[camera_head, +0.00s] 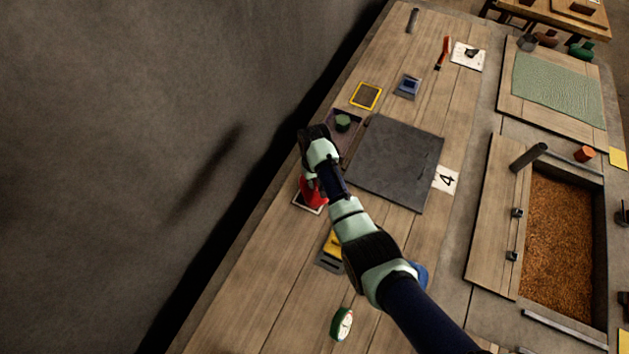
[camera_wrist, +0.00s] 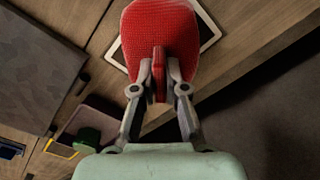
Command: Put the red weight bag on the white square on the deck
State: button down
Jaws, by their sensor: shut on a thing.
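The red weight bag (camera_wrist: 160,35) fills the top middle of the wrist view, with its narrow tab between the two fingers of my gripper (camera_wrist: 159,75). My gripper is shut on that tab. The white square (camera_wrist: 207,22) shows behind the bag as a pale border around a darker middle; the bag hides most of it. In the head view the bag (camera_head: 313,192) is over or on the white square (camera_head: 302,203) near the left edge of the wooden deck (camera_head: 265,265). My gripper (camera_head: 311,179) is partly hidden there by my wrist. I cannot tell whether the bag touches the square.
A dark slab (camera_head: 398,160) lies to the right of my gripper. A purple tray (camera_head: 354,129) with a green item is just beyond it. A yellow item (camera_head: 333,244) and a green clock (camera_head: 341,323) are nearer. A dark drop runs along the deck's left edge.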

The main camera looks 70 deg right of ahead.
jog(key=shift+f, duration=0.1)
jog(key=c, duration=1.2)
grip_release()
notch_tip(320, 180, up, 12)
jog(key=p, duration=0.4)
